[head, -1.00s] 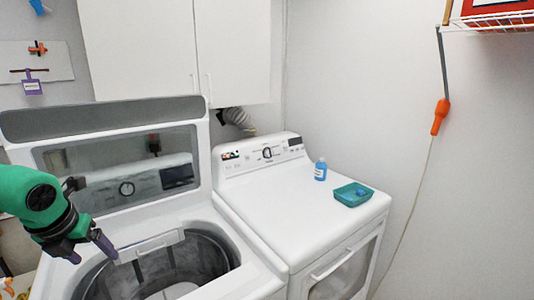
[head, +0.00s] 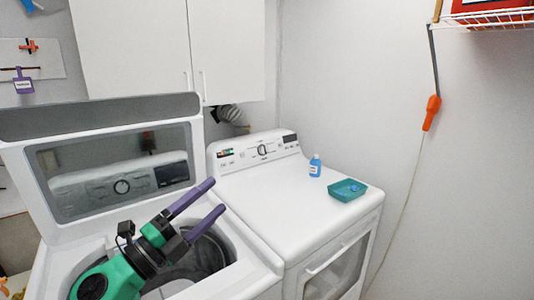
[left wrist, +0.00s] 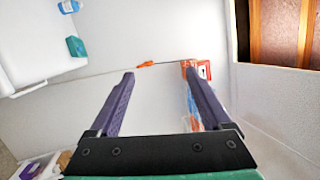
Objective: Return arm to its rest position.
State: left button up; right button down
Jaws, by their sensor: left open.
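My left arm is green and black. Its left gripper (head: 208,203) has two purple fingers, spread apart with nothing between them. In the head view it is over the open washer tub, pointing up and to the right. The fingers also show in the left wrist view (left wrist: 157,92), open and empty. My right gripper is not in view.
The top-loading washer (head: 62,262) has its lid (head: 110,118) raised. The dryer (head: 270,195) stands to its right, with a blue bottle (head: 315,166) and a teal tray (head: 342,194) on top. White cabinets (head: 130,50) hang above. An orange-ended cord (head: 432,112) hangs on the right wall.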

pick_arm(q)
jog(key=w+a+f+n+t+y, duration=0.25)
jog(key=a+f+n+y, duration=0.8)
jog(key=n, duration=0.65)
jog(key=s+a+f+n+g+y, duration=0.3)
jog(key=f, duration=0.3)
jog(key=s+a+f+n+g+y, duration=0.2)
jog(key=s+f+g, duration=0.1)
jog(key=f, duration=0.3)
jog(key=s+d+f+n+g+h, duration=0.2)
jog(key=s+d+f+n+g, duration=0.15)
jog(key=s+f+g, duration=1)
jog(key=s+f+m+t+b, duration=0.1)
jog(key=s+f+b, duration=0.25)
jog(key=f, duration=1.35)
jog(key=s+f+t+b, duration=0.1)
jog(key=s+f+b, duration=0.25)
jog(key=f, duration=1.25)
jog(key=s+a+f+b, duration=0.2)
jog(key=s+f+b, duration=0.1)
jog(key=s+f, duration=1.2)
jog(key=shift+a+f+g, duration=0.25)
jog(key=shift+a+g, duration=0.05)
jog(key=shift+a, duration=0.05)
